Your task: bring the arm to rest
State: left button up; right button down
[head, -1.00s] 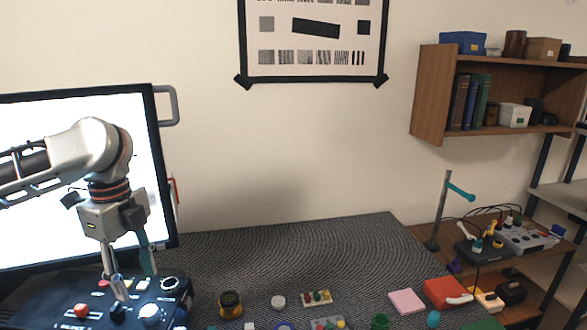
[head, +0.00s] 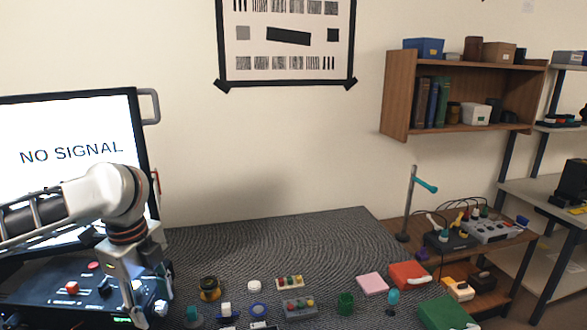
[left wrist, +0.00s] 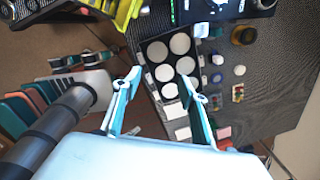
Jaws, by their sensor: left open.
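My left arm (head: 95,198) comes in from the left in the head view, in front of the screen. Its gripper (head: 136,312) points down over the right part of the black control panel. In the left wrist view the left gripper (left wrist: 161,85) has its two teal-edged fingers spread, with nothing held between them. Beyond the fingers there is a black tray (left wrist: 172,57) with several round white discs. I cannot tell from these views whether the fingertips touch anything. My right arm is not in view.
The black control panel (head: 60,298) with buttons stands below the screen (head: 60,130), which reads NO SIGNAL. Small parts, a pink pad (head: 372,283) and a red box (head: 408,275) lie on the grey mat (head: 280,240). The mat's back part is clear.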

pick_arm(q)
jog(key=s+d+f+n+t+h, duration=0.1)
jog(key=d+f+t+h, duration=0.1)
jog(key=d+f, duration=0.5)
jog(key=s+d+f+n+t+h, duration=0.1)
jog(key=s+d+f+t+h, duration=0.1)
jog(key=d+f, duration=0.6)
jog(key=s+a+f+n+t+y, duration=0.1)
jog(key=s+a+f+n+y, duration=0.25)
jog(key=s+a+n, duration=0.6)
jog(key=s+a+f+n+t+y, duration=0.1)
jog(key=s+a+f+n+y, duration=0.35)
jog(key=a, duration=0.95)
jog(key=d+f+n+t+h, duration=0.1)
jog(key=d+f+t+h, duration=0.2)
jog(key=d+f, duration=1.1)
jog(key=h, duration=0.3)
jog(key=shift+s+f+t, duration=0.3)
jog(key=shift+s+f, duration=0.05)
jog(key=shift+s, duration=0.05)
